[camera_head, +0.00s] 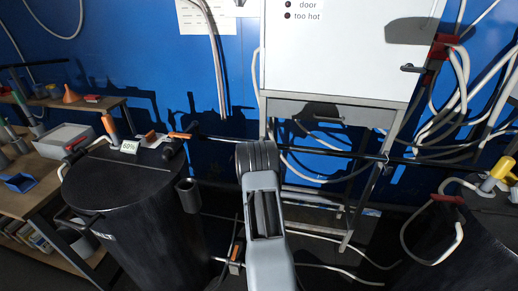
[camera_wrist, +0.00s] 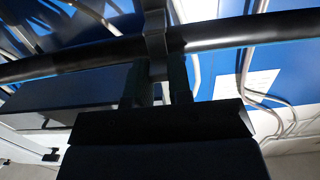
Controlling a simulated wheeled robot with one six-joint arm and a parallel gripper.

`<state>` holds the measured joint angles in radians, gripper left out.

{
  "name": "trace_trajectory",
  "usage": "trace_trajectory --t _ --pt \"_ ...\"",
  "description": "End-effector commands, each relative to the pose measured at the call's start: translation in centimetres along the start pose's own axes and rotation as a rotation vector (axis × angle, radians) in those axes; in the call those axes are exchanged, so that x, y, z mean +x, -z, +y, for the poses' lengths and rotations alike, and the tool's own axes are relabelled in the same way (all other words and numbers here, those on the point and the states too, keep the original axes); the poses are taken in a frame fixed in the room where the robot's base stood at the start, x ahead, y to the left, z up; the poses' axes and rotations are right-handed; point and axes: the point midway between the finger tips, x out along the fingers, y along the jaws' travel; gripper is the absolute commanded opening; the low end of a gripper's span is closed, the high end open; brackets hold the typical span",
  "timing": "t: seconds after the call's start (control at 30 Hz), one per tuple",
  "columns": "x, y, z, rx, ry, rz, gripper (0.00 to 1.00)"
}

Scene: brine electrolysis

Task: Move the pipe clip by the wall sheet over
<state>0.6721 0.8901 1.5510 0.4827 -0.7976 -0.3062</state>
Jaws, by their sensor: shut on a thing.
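The pipe clip (camera_wrist: 155,43) is a dark grey band around a dark pipe (camera_wrist: 225,33) in the wrist view. Its stem runs down between the two fingers of my gripper (camera_wrist: 159,88), which is shut on it. In the head view the gripper and the clip are hidden behind my grey arm. The dark pipe (camera_head: 335,151) runs across there, in front of the blue wall. A white wall sheet (camera_head: 207,18) hangs at the top, left of the white cabinet; a pale sheet (camera_wrist: 243,86) shows right of the gripper in the wrist view.
A white cabinet (camera_head: 345,45) on a metal frame stands at the back. A black drum (camera_head: 135,205) stands left, with an orange-handled tool and a 60% label on top. A wooden bench (camera_head: 40,190) is at far left. Loose grey cables hang at right.

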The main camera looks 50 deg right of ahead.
Motion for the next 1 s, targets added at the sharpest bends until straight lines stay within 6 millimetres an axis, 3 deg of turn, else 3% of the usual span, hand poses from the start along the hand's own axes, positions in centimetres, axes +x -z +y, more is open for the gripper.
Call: trace_trajectory --t 0.6,0.63,0.87,1.0 --pt "0.16 0.25 -0.09 0.000 0.002 -0.040 0.00" --pt "0.16 0.25 -0.09 0.000 0.002 -0.040 0.22" --pt "0.17 0.20 0.02 0.000 0.000 -0.040 0.44" --pt "0.17 0.17 0.04 0.000 -0.001 -0.040 0.45"
